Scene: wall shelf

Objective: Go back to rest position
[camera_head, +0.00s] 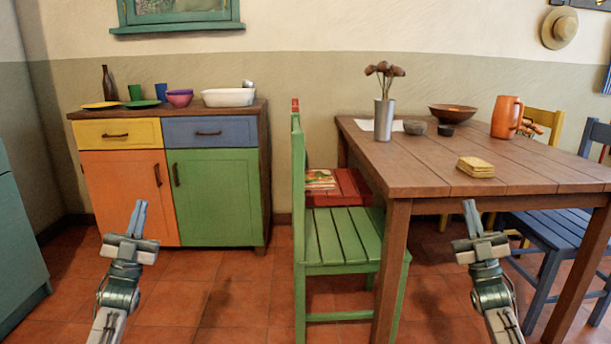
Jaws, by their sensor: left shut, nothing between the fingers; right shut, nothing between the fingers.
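My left gripper (138,218) is at the lower left, pointing up and forward in front of the orange cabinet door. It is shut and empty. My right gripper (471,216) is at the lower right, in front of the wooden table's near side. It is also shut and empty. In the picture both stand at about the same height, and neither is seen touching anything.
A colourful sideboard (215,195) with dishes stands at the back left. A green chair (341,240) stands between it and the wooden table (440,170). A blue chair (548,232) is at the right. Tiled floor (235,300) is clear between my arms, left of the green chair.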

